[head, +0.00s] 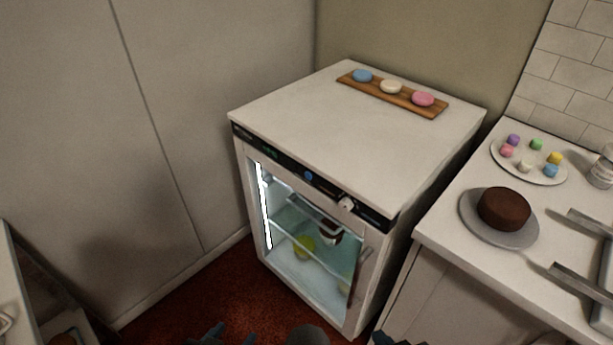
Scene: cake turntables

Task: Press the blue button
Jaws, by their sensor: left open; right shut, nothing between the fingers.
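A small round blue button (308,176) sits on the dark front panel of the white glass-door fridge (350,125). A larger blue disc (362,75) lies at the left end of a wooden board (432,110) on the fridge top, beside a cream disc (390,86) and a pink disc (423,99). My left gripper (226,336) is open at the bottom edge, low in front of the fridge and apart from it. My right gripper (386,339) is shut and empty at the bottom edge, right of the left one. Both are mostly cut off.
A white knob (347,203) is on the fridge panel. A brown cake (503,208) sits on a grey turntable (473,218) on the right counter, near a plate (497,159) of coloured sweets and metal bars (585,285). The fridge top's front is clear.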

